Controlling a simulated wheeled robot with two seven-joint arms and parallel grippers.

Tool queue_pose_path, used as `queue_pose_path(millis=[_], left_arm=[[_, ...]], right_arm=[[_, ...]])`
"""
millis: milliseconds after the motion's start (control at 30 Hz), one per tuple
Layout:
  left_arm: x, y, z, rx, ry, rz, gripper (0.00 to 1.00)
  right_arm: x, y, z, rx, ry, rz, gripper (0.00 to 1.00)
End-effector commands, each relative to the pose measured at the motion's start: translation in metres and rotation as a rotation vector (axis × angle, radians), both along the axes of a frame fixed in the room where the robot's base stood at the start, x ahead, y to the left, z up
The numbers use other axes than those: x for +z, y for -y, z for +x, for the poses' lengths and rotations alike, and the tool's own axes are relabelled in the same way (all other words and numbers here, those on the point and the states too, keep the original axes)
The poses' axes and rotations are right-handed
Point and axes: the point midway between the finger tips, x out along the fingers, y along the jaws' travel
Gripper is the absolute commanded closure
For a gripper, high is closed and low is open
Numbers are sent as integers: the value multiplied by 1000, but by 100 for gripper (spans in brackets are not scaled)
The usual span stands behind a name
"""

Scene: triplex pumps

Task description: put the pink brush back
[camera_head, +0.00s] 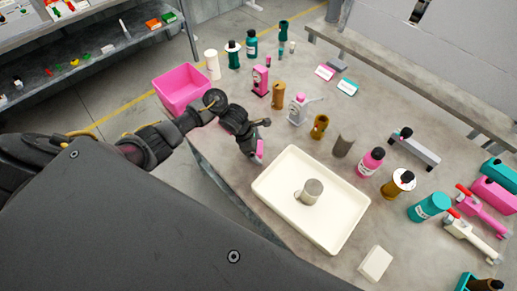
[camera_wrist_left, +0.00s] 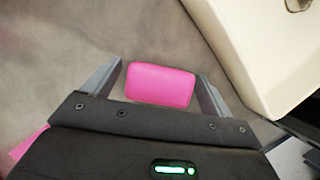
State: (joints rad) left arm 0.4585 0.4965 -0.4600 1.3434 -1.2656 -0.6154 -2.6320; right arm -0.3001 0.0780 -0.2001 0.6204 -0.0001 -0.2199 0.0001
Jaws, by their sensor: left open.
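A pink block-shaped piece, which looks like the pink brush (camera_head: 260,148), is on the table just left of the white tray's corner. In the left wrist view the pink brush (camera_wrist_left: 160,85) lies between the two spread fingers, with a gap on each side. My left gripper (camera_head: 254,143) is open, low over the table at its near-left edge, and partly hides the brush. It also shows in the left wrist view (camera_wrist_left: 160,70). The brush's bristles cannot be made out. My right gripper is not in view.
A white tray (camera_head: 270,192) holding a grey cylinder (camera_head: 312,191) stands close right of the gripper. A pink bin (camera_head: 181,90) is at the left. Several bottles and pump parts, including a pink bottle (camera_head: 370,162), crowd the table behind. A white block (camera_head: 375,263) lies in front.

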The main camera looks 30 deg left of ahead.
Motion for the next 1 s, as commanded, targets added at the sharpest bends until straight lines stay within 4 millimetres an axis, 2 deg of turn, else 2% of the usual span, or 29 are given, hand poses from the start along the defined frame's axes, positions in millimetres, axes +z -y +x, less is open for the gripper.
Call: queue_pose_path(millis=[233, 267, 367, 700, 833, 1000], left_arm=[[6, 0, 0, 0, 0, -1, 15], [8, -2, 0, -1, 3, 0, 15], [22, -9, -2, -3, 5, 2, 15], [88, -35, -15, -2, 4, 4, 15], [104, -41, -18, -1, 4, 3, 15], [112, -43, -21, -1, 0, 1, 15]], right_arm=[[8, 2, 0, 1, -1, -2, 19], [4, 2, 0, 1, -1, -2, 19], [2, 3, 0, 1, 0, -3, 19], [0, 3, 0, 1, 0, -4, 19], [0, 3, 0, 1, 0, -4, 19], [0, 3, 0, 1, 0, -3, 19]])
